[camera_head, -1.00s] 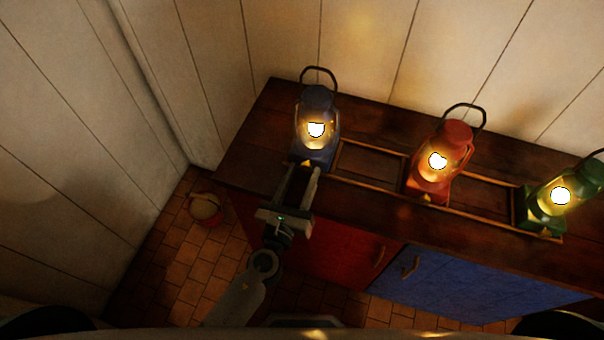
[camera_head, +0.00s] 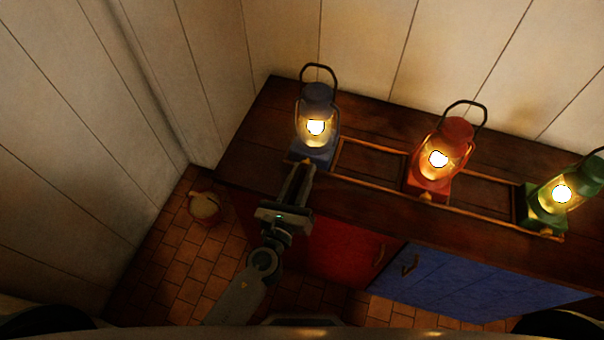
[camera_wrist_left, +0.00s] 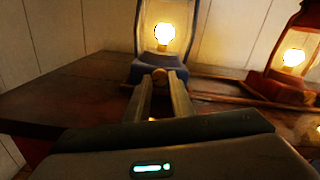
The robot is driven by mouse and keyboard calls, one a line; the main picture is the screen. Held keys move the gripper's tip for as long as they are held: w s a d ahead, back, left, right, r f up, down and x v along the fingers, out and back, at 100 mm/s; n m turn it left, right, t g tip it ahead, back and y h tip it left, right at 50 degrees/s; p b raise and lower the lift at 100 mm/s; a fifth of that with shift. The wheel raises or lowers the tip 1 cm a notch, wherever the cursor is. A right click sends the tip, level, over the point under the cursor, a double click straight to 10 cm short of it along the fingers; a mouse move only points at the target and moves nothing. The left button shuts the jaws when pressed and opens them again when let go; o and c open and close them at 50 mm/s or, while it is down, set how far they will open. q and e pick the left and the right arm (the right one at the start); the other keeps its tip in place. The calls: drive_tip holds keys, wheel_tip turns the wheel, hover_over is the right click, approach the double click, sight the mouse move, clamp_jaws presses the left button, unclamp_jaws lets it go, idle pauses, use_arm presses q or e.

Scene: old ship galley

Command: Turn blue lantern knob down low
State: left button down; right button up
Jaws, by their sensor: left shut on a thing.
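The blue lantern (camera_head: 317,95) stands upright and lit at the left end of the wooden counter; its lower part also shows in the left wrist view (camera_wrist_left: 158,70). Its small round brass-brown knob (camera_wrist_left: 160,74) is at the front of the base, between my left fingertips. My left gripper (camera_head: 303,167) reaches in from the front and is shut on the knob; its fingers also show in the left wrist view (camera_wrist_left: 160,82). In the head view the fingers hide the knob. My right gripper is not in view.
A lit red lantern (camera_head: 455,133) and a lit green lantern (camera_head: 584,178) stand to the right along the counter (camera_head: 378,112), with low wooden rails between the lanterns. Red (camera_head: 340,248) and blue (camera_head: 465,290) cabinet doors are below. A small pail (camera_head: 206,209) sits on the tiled floor.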

use_arm(q)
drive_tip(key=n+b, duration=0.1)
drive_tip(key=n, duration=0.3)
drive_tip(key=n+b, duration=0.1)
drive_tip(key=n, duration=0.2)
drive_tip(key=shift+n, duration=0.3)
drive_tip(key=n, duration=0.3)
drive_tip(key=shift+n, duration=0.3)
drive_tip(key=shift+r+n, duration=0.1)
drive_tip(key=shift+n, duration=1.7)
drive_tip(key=n, duration=0.2)
drive_tip(key=shift+n, duration=0.4)
drive_tip(key=shift+n+p, duration=0.35)
drive_tip(key=shift+n, duration=0.15)
drive_tip(key=n+p, duration=0.1)
drive_tip(key=n, duration=0.2)
drive_tip(key=shift+r+n, duration=0.1)
drive_tip(key=shift+n, duration=0.2)
drive_tip(key=n+p, duration=0.1)
drive_tip(key=n, duration=0.2)
drive_tip(key=shift+n+p, duration=0.6)
drive_tip(key=shift+n, duration=1)
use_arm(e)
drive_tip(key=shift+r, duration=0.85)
